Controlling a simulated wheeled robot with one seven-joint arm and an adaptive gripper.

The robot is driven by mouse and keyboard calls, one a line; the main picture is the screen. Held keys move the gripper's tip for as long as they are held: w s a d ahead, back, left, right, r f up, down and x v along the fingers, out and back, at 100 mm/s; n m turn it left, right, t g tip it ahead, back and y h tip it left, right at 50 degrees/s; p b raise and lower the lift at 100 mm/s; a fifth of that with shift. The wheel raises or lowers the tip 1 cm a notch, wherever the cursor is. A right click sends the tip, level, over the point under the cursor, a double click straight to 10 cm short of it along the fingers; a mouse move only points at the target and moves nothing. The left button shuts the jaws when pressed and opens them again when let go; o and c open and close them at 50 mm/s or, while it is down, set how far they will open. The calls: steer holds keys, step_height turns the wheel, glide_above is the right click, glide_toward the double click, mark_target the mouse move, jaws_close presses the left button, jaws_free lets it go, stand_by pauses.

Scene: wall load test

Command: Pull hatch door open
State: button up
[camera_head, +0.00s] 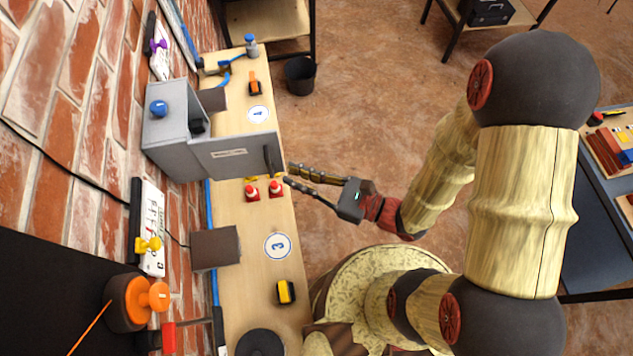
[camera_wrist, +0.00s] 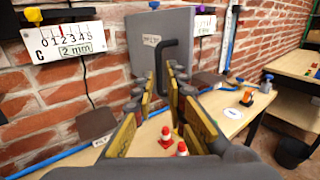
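The grey hatch box (camera_head: 168,153) stands against the brick wall. Its hatch door (camera_head: 212,150) stands swung out from the box over the table, and part of the dark inside shows. The door carries a small label and a black handle (camera_head: 268,158) near its outer edge. In the wrist view the door (camera_wrist: 140,38) faces me, and the lower end of the handle (camera_wrist: 159,75) shows between my fingertips. My gripper (camera_head: 290,175) is open and empty, just off the door's outer end. Contact with the handle cannot be told.
Two red and white cones (camera_head: 251,191) stand on the wooden table (camera_head: 235,215) beside the door. A brown block (camera_head: 215,248), a yellow object (camera_head: 285,292) and an orange object (camera_head: 254,84) are also on the table. A dark bin (camera_head: 300,75) stands on the floor.

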steer(key=v, duration=0.4)
steer(key=shift+s+d, duration=0.2)
steer(key=shift+d, duration=0.15)
stand_by(0.6)
